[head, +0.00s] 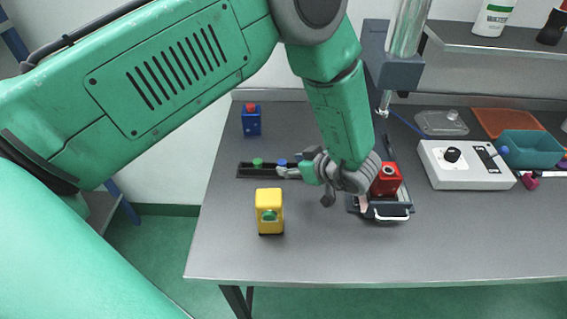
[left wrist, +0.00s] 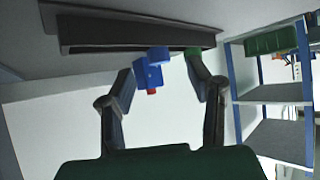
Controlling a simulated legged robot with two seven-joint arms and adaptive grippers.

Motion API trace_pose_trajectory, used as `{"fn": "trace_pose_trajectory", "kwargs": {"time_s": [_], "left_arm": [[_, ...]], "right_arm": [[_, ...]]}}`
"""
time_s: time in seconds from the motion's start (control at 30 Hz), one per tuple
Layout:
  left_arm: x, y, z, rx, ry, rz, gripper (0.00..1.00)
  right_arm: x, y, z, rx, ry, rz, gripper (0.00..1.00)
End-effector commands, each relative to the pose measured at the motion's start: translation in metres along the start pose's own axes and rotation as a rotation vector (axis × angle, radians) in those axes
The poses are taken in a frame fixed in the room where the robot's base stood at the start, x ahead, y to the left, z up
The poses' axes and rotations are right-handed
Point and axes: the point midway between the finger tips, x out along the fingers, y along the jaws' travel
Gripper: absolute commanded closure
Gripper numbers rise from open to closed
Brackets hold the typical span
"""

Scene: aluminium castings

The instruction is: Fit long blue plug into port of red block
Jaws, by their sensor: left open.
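A long dark rack (head: 246,171) lies on the table, with a blue plug (head: 282,162) and a green plug (head: 257,162) standing in it. My left gripper (head: 296,167) is open and low at the rack's right end, close to the blue plug. In the left wrist view its fingers (left wrist: 160,67) are apart, with the rack (left wrist: 140,30) above them. The blue plug (left wrist: 158,53) shows between the fingertips; contact cannot be told. The green plug (left wrist: 193,52) is by the right finger. The red block (head: 386,181) sits in a dark fixture right of the gripper, partly hidden by my wrist.
A blue block (head: 251,124) with a red top stands behind the rack, and a yellow block (head: 269,205) with a green port stands in front. A white control box (head: 466,166), a teal bin (head: 528,150) and a metal post (head: 407,30) are at right. The front table edge is clear.

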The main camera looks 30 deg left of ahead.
Motion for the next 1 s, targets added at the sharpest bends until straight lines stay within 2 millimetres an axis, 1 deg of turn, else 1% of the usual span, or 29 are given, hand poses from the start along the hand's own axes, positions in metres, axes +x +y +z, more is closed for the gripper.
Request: {"fn": "trace_pose_trajectory", "kwargs": {"time_s": [0.03,0.1,0.2,0.3,0.47,0.57,0.6,0.63,0.9,1.0], "left_arm": [[0.008,0.002,-0.004,0.0,0.001,-0.003,0.54],[0.019,0.002,-0.003,0.0,0.0,-0.003,0.54],[0.029,0.002,-0.003,-0.001,0.0,-0.001,0.54],[0.032,0.003,-0.003,-0.001,0.0,0.0,0.54],[0.031,0.002,-0.003,-0.002,0.001,0.0,0.54],[0.031,0.003,-0.003,-0.001,0.001,0.0,0.75],[0.031,0.003,-0.003,-0.001,0.001,0.0,0.85],[0.031,0.003,-0.002,-0.001,0.001,0.0,0.87],[0.031,0.003,-0.003,-0.001,0.001,0.0,0.87],[0.029,0.003,-0.006,-0.002,0.001,0.0,0.87]], "right_arm": [[-0.005,0.0,0.0,0.0,0.0,0.0,0.6],[-0.006,0.0,-0.001,0.0,0.0,0.0,0.6],[-0.007,0.0,-0.001,0.0,0.0,0.0,0.6],[-0.007,0.0,-0.001,0.0,0.0,0.0,0.6],[-0.007,0.0,-0.001,0.0,0.0,0.0,0.6],[-0.007,0.0,-0.001,0.0,0.0,0.0,0.6],[-0.007,0.0,-0.001,0.0,0.0,0.0,0.6],[-0.007,0.0,-0.001,0.0,0.0,0.0,0.6],[-0.007,0.0,0.0,0.0,0.0,0.0,0.6],[-0.006,0.0,0.0,0.0,0.0,0.0,0.6]]}}
